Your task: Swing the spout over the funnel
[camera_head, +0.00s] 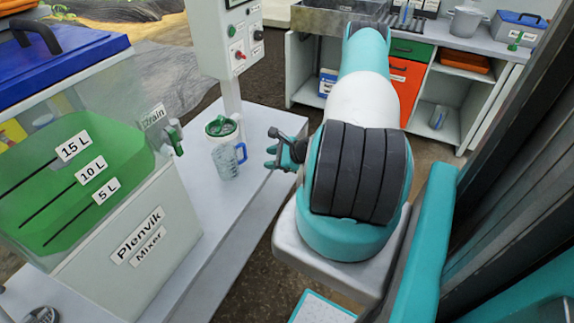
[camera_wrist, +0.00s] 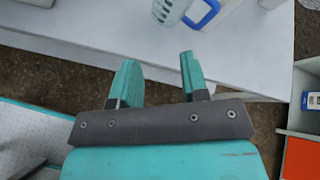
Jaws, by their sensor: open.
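My gripper (camera_head: 269,157) is open and empty beside the bench's right edge, right of the clear jug in the head view. Its two teal fingers (camera_wrist: 158,78) are spread apart in the wrist view, with nothing between them. A green and grey drain tap (camera_head: 175,137) sticks out from the right side of the mixer tank (camera_head: 150,240); it may be the spout. A white tub (camera_head: 223,132) with a green, round top stands on the bench, right of the tap. I cannot tell whether this top is the funnel.
A clear jug (camera_head: 227,162) with a blue handle stands in front of the tub; it also shows in the wrist view (camera_wrist: 178,10). A control box (camera_head: 228,35) on a post rises behind. The front of the bench (camera_head: 205,235) is clear.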

